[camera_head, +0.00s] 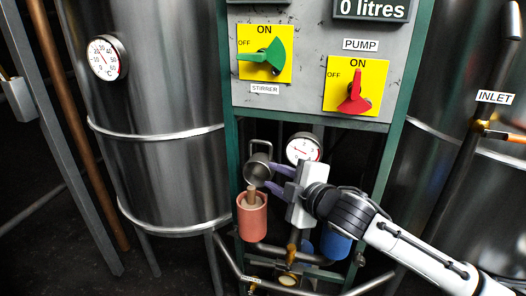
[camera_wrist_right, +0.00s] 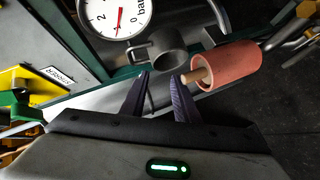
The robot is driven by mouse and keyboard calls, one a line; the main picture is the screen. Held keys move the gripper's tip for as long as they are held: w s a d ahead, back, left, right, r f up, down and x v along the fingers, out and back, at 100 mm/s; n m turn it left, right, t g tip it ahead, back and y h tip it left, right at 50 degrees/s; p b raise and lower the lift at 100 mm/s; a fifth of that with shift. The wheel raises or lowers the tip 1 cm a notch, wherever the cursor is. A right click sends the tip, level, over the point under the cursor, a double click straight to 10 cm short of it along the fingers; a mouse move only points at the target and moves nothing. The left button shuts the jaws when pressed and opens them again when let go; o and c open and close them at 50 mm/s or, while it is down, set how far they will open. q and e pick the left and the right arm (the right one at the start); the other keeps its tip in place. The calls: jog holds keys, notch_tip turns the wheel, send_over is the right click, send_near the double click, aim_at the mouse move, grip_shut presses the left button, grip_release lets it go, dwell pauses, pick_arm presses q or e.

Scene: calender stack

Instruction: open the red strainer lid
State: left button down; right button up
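The red strainer (camera_head: 252,220) is an upright salmon-red cylinder below the control panel. A tan rod (camera_head: 251,194) sticks out of its uncovered top. A grey metal cup-like lid with a loop handle (camera_head: 258,170) is tilted up above the strainer's mouth. In the right wrist view, the lid (camera_wrist_right: 170,50) lies just beyond the fingertips, beside the red strainer (camera_wrist_right: 230,66). My right gripper (camera_head: 269,176) has its purple fingers apart, close to the lid. The wrist view shows an empty gap between the fingers (camera_wrist_right: 161,80); contact with the lid cannot be told. My left gripper is out of view.
A pressure gauge (camera_head: 304,149) sits just behind my right gripper. A blue strainer (camera_head: 335,243) is partly hidden behind my right arm. Pipes (camera_head: 290,258) run below. The stirrer switch (camera_head: 265,54) and pump switch (camera_head: 354,92) are above, with steel tanks (camera_head: 150,90) either side.

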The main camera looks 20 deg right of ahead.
jog(key=n, duration=0.1)
send_near(261, 143)
jog(key=s, duration=0.1)
jog(key=shift+t+h, duration=0.3)
jog(key=shift+t, duration=0.1)
jog(key=x, duration=0.9)
jog(key=shift+w+a+f, duration=0.2)
jog(key=shift+w, duration=0.1)
grip_shut()
